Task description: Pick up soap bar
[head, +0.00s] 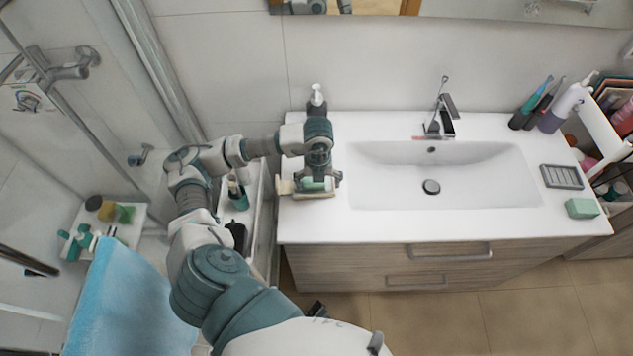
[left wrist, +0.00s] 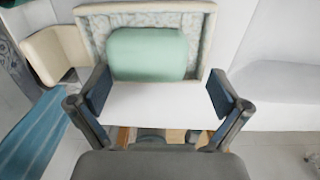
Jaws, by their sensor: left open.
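A light green soap bar (head: 313,184) rests in a cream-rimmed soap dish (head: 300,195) near the left end of the white counter. In the left wrist view the soap bar (left wrist: 147,53) lies inside the dish (left wrist: 145,8), on a patterned bottom. My left gripper (head: 318,183) is over the dish. In the left wrist view its fingers (left wrist: 160,92) are open, one toward each side of the soap, with nothing held between them. From the head view the gripper partly hides the soap and dish. My right gripper is not seen.
A dark pump bottle (head: 317,104) stands behind the gripper near the wall. The sink basin (head: 480,170) and faucet (head: 440,115) are to the right. A second green block (head: 581,208) and a grey ridged dish (head: 562,177) are at the far right.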

